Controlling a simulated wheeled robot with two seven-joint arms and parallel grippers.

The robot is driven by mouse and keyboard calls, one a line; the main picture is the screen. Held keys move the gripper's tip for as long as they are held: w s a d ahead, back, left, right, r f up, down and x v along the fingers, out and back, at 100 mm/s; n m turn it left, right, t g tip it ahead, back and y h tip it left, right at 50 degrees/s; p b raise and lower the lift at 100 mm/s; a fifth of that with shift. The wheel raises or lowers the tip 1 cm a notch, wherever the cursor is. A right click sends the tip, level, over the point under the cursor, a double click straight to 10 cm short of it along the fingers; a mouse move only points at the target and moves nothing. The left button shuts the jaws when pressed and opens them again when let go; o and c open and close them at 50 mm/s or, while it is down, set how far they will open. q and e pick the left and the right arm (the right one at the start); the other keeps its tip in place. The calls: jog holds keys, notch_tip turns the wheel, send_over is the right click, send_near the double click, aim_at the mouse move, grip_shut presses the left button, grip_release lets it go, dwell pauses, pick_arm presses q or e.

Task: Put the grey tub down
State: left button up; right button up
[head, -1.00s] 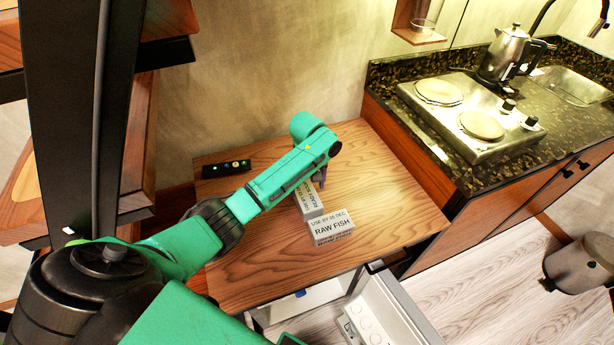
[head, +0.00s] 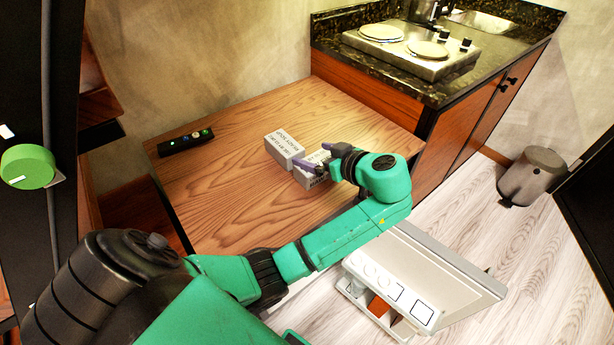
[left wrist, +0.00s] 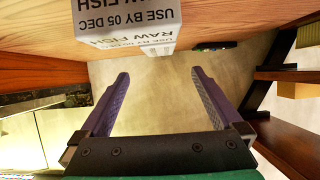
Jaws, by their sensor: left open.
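Two grey tubs with printed labels sit close together on the wooden table. The left tub (head: 284,150) stands clear. The right tub (head: 312,181) is partly hidden behind my left gripper (head: 316,159). The left gripper's purple fingers are spread at the right tub in the head view. In the left wrist view, a tub labelled RAW FISH, USE BY 05 DEC (left wrist: 125,22) is at the top, beyond the open fingers (left wrist: 157,75). Nothing shows between the fingers there. My right gripper is not in view.
A dark strip with small lights (head: 186,141) lies at the table's (head: 225,205) back left. A counter with a two-plate hob (head: 410,50) stands behind at right. A white unit (head: 420,275) is below the table's front edge. A bin (head: 532,177) stands on the floor at right.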

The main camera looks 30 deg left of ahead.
pick_arm(q)
jog(key=p, duration=0.2)
send_near(285, 143)
jog(key=shift+w+a+f+y, duration=0.2)
jog(key=shift+a+f, duration=0.1)
jog(key=shift+a, duration=0.15)
jog(key=shift+w+a+f+y, duration=0.15)
jog(key=shift+a+f+y, duration=0.1)
jog(key=shift+a, duration=0.25)
jog(key=p+x, duration=0.1)
jog(key=x, duration=0.5)
jog(key=shift+a+f, duration=0.1)
jog(key=shift+f, duration=0.15)
jog(key=shift+a+f, duration=0.1)
jog(key=shift+a, duration=0.05)
jog(key=shift+c, duration=0.9)
jog(key=c, duration=1.4)
grip_shut()
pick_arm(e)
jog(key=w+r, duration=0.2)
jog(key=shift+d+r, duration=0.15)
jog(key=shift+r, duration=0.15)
